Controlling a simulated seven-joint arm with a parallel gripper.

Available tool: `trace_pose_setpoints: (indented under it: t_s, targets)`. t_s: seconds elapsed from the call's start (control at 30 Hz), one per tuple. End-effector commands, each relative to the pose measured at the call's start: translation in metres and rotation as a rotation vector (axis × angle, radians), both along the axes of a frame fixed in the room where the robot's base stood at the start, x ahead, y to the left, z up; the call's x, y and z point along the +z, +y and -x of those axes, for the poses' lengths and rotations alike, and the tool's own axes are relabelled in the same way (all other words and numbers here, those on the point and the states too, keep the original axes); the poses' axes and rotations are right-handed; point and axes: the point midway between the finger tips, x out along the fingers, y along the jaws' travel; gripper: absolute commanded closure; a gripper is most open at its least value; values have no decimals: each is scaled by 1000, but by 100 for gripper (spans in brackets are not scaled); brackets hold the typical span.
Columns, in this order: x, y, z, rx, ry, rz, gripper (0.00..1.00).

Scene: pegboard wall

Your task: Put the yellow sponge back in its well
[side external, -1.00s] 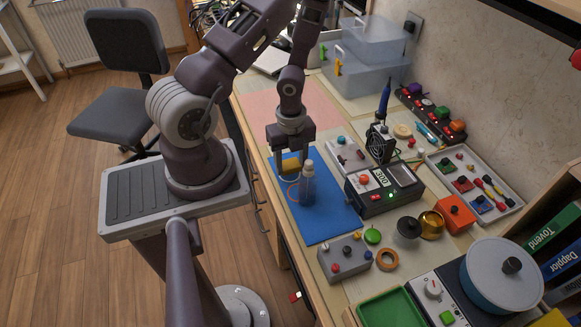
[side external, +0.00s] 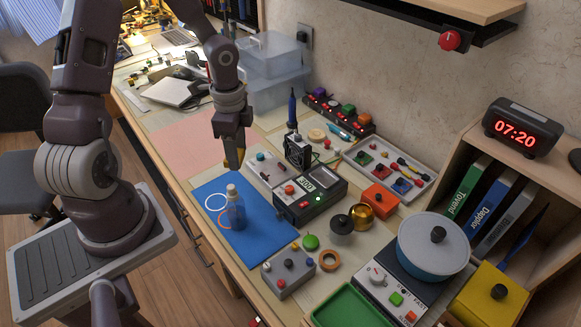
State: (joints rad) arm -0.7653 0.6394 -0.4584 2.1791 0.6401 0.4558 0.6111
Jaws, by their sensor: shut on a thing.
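My gripper (side external: 232,165) is shut on the yellow sponge (side external: 241,146), which is partly hidden by the fingers. The sponge appears raised above the table. To the right of the gripper stands the black station with the 300 display (side external: 310,193). I cannot make out the sponge's well in this view.
A grey box with knobs (side external: 268,172) and a small black fan (side external: 298,150) stand close to the right of the gripper. The pink mat (side external: 190,148) is clear.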

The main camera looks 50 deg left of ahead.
Motion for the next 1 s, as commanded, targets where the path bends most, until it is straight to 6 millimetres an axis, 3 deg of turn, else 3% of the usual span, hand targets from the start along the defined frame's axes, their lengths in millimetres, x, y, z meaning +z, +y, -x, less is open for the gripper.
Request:
trace_pose_setpoints:
  t_s: [0.1, 0.2, 0.3, 0.43, 0.8, 0.9, 1.0]
  targets:
    - [20, -29, -29, 306, -6, -2, 94]
    - [36, -56, -46, 543, -4, 0, 94]
    - [48, -76, -55, 706, -2, 0, 94]
    - [54, -89, -65, 803, 0, 2, 94]
    - [31, -117, -171, 814, 3, 3, 94]
    - [23, -121, -183, 811, 2, -1, 94]
    - [-1, -123, -185, 810, 7, -3, 94]
